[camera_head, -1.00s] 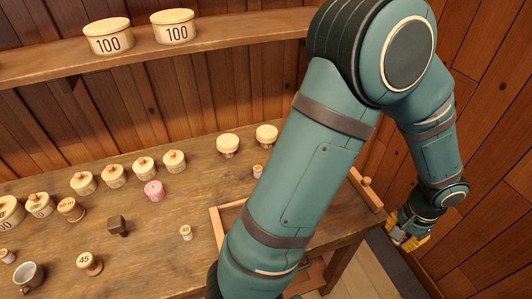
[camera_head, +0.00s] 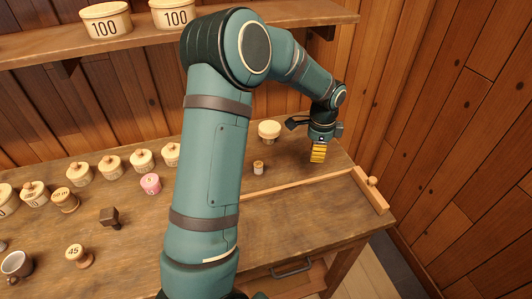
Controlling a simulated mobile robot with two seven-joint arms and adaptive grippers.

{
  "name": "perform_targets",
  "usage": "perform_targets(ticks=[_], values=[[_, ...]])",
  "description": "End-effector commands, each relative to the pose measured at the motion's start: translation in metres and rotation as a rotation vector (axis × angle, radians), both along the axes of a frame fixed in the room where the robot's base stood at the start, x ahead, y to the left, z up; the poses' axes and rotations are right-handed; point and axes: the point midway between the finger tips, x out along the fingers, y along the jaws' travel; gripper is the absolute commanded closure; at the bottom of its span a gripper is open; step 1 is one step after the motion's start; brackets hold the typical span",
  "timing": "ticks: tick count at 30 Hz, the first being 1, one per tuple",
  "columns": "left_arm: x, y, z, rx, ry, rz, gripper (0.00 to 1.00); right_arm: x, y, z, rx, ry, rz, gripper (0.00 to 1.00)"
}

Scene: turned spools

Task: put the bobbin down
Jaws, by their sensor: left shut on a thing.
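My left gripper (camera_head: 318,153) is at the right, above the back right part of the wooden table (camera_head: 290,212), pointing down. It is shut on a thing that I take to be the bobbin. The yellow ribbed parts at the gripper's tip show, but the bobbin's own outline cannot be told apart from them. Whether it touches the table top cannot be told. My right gripper is not in view.
A round pale-lidded tub (camera_head: 269,130) and a small spool (camera_head: 258,168) stand left of the gripper. A wooden rail (camera_head: 300,187) with a knobbed end piece (camera_head: 372,190) lies in front.

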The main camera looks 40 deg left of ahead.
Motion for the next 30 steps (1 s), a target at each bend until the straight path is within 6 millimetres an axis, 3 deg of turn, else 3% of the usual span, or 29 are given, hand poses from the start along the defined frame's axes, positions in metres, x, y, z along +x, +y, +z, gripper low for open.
perform_targets(ticks=[1, 6, 12, 17, 30], values=[[0.004, 0.021, -0.004, 0.0, -0.001, -0.062, 0.91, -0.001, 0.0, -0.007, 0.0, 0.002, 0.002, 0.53], [0.01, 0.076, -0.002, -0.003, -0.001, -0.305, 0.91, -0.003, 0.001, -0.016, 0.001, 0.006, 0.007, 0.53], [0.009, 0.118, 0.002, -0.005, -0.002, -0.496, 0.91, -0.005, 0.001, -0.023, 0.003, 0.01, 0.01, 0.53], [0.007, 0.131, 0.001, -0.007, 0.0, -0.558, 0.91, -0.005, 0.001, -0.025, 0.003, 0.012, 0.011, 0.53], [0.007, 0.131, -0.052, -0.007, 0.0, -0.565, 0.91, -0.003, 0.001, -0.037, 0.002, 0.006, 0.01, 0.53]])
